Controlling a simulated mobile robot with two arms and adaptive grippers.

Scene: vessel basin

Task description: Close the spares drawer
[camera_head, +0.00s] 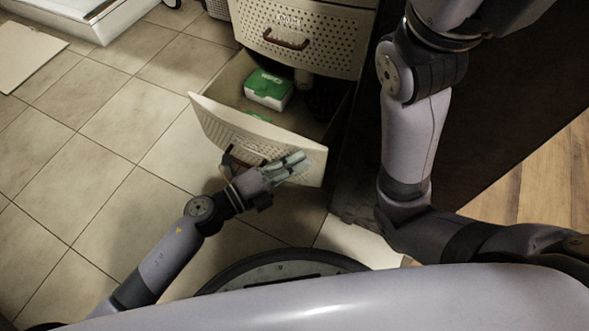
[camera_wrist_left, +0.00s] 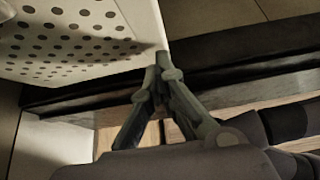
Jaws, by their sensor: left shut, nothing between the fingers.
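The spares drawer (camera_head: 226,123) is the lower drawer of the cabinet and stands pulled out, with a cream front dotted with holes and a dark handle (camera_head: 240,153). A green and white box (camera_head: 268,89) lies inside it. My left gripper (camera_head: 300,163) is shut and empty in front of the right part of the drawer front. In the left wrist view the closed fingertips (camera_wrist_left: 163,62) show beside the edge of the perforated front (camera_wrist_left: 75,38); I cannot tell whether they touch. My right arm comes down at the right, and its gripper is not in view.
An upper drawer front (camera_head: 308,40) with a reddish handle is shut above. A dark cabinet side panel (camera_head: 480,130) stands to the right. Tiled floor (camera_head: 85,150) is clear at the left. A white tray-like base (camera_head: 75,15) is at the far left.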

